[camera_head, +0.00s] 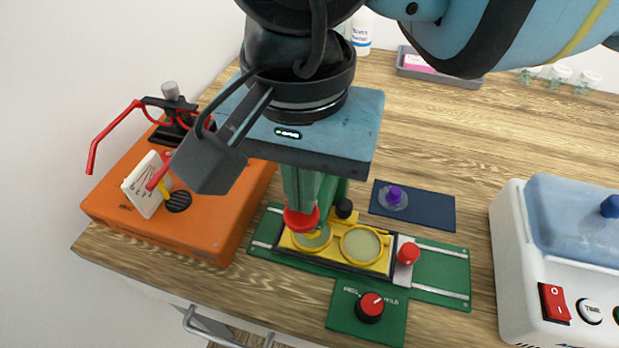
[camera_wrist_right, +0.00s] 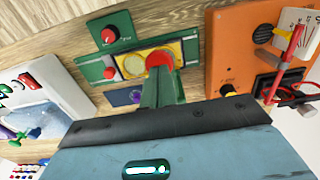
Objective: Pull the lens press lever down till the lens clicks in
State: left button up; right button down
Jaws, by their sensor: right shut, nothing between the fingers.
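The lens press is on a green base (camera_head: 440,272) at the table's front, with a yellow frame (camera_head: 337,247) around two round pale lenses. What looks like its lever knob is a red ball (camera_head: 302,219), which also shows in the wrist view (camera_wrist_right: 160,58). My right gripper (camera_head: 301,203) is shut and empty, pointing down from above, its tips right at the red ball. I cannot tell whether they touch it. The gripper hides most of the lever and the press's back part. A black knob (camera_head: 344,207) stands just behind. My left gripper is not in view.
An orange instrument (camera_head: 160,235) with a gauge and red glasses stands close on the left. A white machine (camera_head: 520,270) with a red switch stands at the right. A purple-knobbed clear disc (camera_head: 394,197) lies on a dark blue mat (camera_head: 435,212). The table behind is mostly clear.

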pick_arm(q)
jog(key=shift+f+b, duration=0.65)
jog(key=shift+b, duration=0.1)
pick_arm(e)
jog(key=shift+f, duration=1.2)
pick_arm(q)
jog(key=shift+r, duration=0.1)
pick_arm(e)
jog(key=shift+r, duration=0.15)
jog(key=shift+r+p, duration=2.75)
jog(key=shift+r, duration=1.35)
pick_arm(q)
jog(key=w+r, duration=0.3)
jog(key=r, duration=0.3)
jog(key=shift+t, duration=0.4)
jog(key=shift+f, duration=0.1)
